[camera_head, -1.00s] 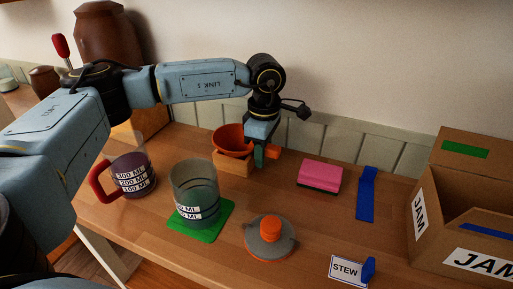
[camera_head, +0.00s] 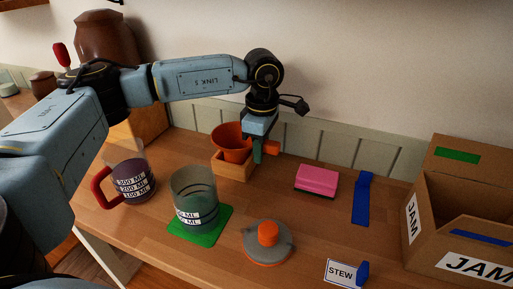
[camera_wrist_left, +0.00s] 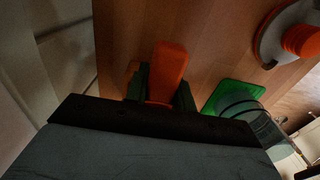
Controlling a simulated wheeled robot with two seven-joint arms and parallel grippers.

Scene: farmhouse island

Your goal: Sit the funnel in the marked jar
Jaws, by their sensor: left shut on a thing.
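My left gripper (camera_head: 259,151) is shut on the handle of the orange funnel (camera_head: 231,143). The funnel's cone is over the small wooden box (camera_head: 232,171), partly raised from it; whether its spout is clear is hidden. In the left wrist view the orange handle (camera_wrist_left: 167,70) stands between my fingers (camera_wrist_left: 162,88). A glass jar (camera_head: 194,190) with dark bands and white ML labels stands upright on a green mat (camera_head: 216,232), left of and nearer than the funnel. Its top is open and empty. My right gripper is out of view.
A red-handled measuring jug (camera_head: 133,185) stands left of the jar. A grey and orange lid (camera_head: 268,246) lies right of it. A pink sponge (camera_head: 317,179), a blue strip (camera_head: 362,199), a STEW card (camera_head: 342,273) and a JAM box (camera_head: 465,235) are further right.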

